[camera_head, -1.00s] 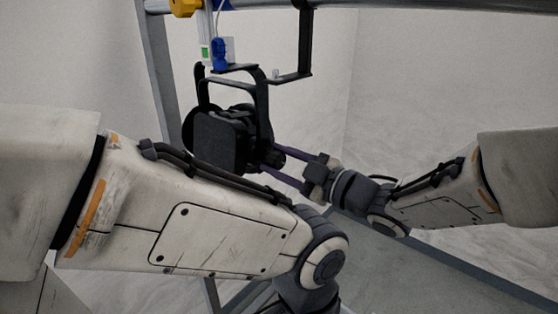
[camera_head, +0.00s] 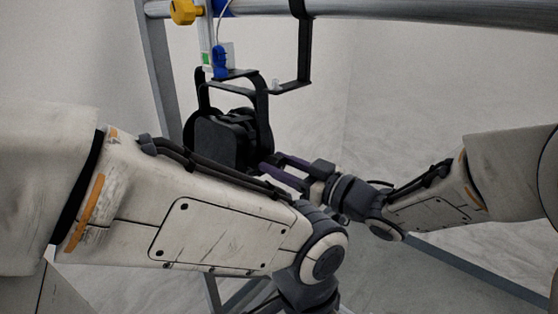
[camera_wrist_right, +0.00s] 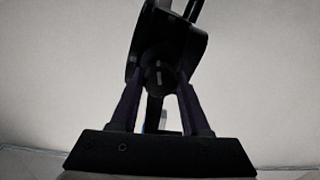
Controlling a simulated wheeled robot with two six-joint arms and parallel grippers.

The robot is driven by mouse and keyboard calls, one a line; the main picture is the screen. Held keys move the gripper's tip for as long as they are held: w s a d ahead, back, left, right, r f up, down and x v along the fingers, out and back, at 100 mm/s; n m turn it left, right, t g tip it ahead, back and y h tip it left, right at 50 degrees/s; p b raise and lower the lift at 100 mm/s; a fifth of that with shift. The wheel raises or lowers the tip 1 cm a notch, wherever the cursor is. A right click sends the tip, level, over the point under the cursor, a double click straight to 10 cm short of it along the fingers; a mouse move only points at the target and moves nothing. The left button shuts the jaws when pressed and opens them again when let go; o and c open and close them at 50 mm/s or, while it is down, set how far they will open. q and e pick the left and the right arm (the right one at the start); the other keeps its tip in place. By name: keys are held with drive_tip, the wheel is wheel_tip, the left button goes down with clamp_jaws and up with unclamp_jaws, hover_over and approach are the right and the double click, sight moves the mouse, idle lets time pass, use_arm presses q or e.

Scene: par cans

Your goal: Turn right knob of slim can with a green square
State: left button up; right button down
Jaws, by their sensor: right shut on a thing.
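The slim black can (camera_head: 222,140) hangs in its yoke left of centre in the head view. A small green square (camera_head: 206,58) shows on the white upright above it. My right gripper (camera_head: 271,163) reaches in from the right to the can's right side. In the right wrist view, its two purple fingers (camera_wrist_right: 158,85) are shut on the dark round knob (camera_wrist_right: 158,73), one on each side. In the head view the fingers largely hide the knob. My left arm crosses in front and below the can, and its gripper is out of view.
A grey horizontal pipe (camera_head: 400,9) runs across the top, with a yellow clamp (camera_head: 186,11) on it. A blue connector (camera_head: 220,62) and black hanging bracket (camera_head: 304,60) are above the can. Grey frame posts stand at left and below.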

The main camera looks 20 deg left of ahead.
drive_tip(key=m+p, duration=0.2)
drive_tip(key=m, duration=0.2)
drive_tip(key=shift+r+m, duration=0.15)
drive_tip(key=shift+m, duration=0.15)
drive_tip(key=shift+w+m+p, duration=0.1)
drive_tip(key=shift+m+p, duration=1.1)
drive_tip(key=shift+m, duration=1.4)
drive_tip(key=shift+c, duration=1.9)
unclamp_jaws()
drive_tip(key=shift+d, duration=0.1)
drive_tip(key=b+v, duration=0.4)
drive_tip(key=v, duration=0.6)
drive_tip(key=shift+d, duration=0.2)
